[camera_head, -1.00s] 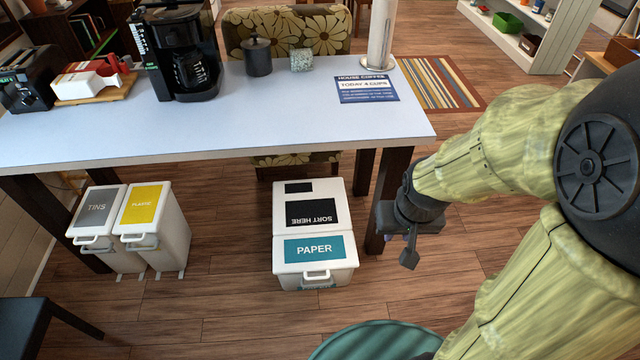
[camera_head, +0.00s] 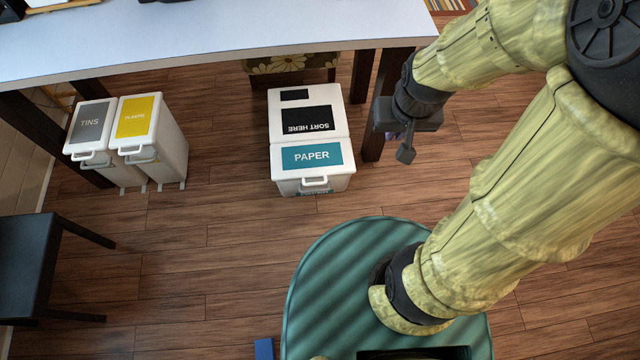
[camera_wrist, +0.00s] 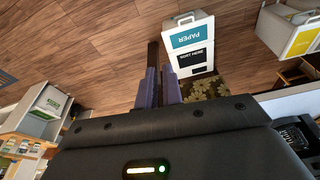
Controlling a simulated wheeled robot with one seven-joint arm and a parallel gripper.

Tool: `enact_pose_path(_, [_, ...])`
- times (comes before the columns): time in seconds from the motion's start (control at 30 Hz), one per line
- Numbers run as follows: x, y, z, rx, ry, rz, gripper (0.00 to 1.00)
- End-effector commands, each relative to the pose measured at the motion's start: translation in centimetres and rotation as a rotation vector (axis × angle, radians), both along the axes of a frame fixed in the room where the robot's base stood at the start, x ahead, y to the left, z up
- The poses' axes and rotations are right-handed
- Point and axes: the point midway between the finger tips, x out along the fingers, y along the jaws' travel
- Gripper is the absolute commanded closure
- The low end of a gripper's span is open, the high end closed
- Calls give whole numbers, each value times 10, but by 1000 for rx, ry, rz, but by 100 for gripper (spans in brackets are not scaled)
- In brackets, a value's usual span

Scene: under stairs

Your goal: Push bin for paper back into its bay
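The white paper bin (camera_head: 312,165) has a teal PAPER label and a front handle. It stands on the floor before the desk, its rear part, marked SORT HERE, reaching toward the desk's edge. It also shows in the wrist view (camera_wrist: 186,24), above and to the right of my fingers. Its bay cannot be clearly made out. My gripper (camera_head: 402,146) is to the right of the bin, near a dark desk leg, not touching the bin. In the wrist view my gripper's purple fingers (camera_wrist: 160,82) stand apart with a narrow gap and nothing held.
The tins bin (camera_head: 90,125) and plastic bin (camera_head: 140,120) stand side by side at left under the desk (camera_head: 200,35). A dark stool (camera_head: 28,265) is at the lower left. Open wood floor lies in front of the bins. A dark desk leg (camera_head: 385,80) is beside my gripper.

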Motion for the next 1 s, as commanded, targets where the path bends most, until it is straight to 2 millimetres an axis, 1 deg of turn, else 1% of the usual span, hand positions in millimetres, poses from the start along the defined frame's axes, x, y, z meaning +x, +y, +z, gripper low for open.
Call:
enact_pose_path(0.07, [4, -1, -10, -2, -2, -1, 100])
enact_pose_path(0.17, [14, -4, -35, -8, -12, -2, 100])
enact_pose_path(0.27, [30, -7, -72, -12, -30, -2, 100])
enact_pose_path(0.3, [37, -8, -90, -11, -40, -1, 100])
enact_pose_path(0.37, [49, -10, -116, -8, -56, 2, 100])
enact_pose_path(0.4, [56, -11, -132, -2, -68, 2, 100])
enact_pose_path(0.57, [82, -12, -201, 30, -114, 6, 100])
enact_pose_path(0.6, [88, -12, -218, 43, -125, 7, 100])
enact_pose_path(0.77, [109, -9, -288, 107, -173, 3, 100])
enact_pose_path(0.8, [113, -7, -306, 127, -185, -2, 100])
enact_pose_path(0.87, [119, -5, -331, 159, -204, -5, 100])
enact_pose_path(0.9, [123, -3, -349, 182, -217, -11, 100])
enact_pose_path(0.97, [128, 0, -374, 218, -237, -20, 100])
enact_pose_path(1.0, [130, 3, -391, 244, -250, -26, 100])
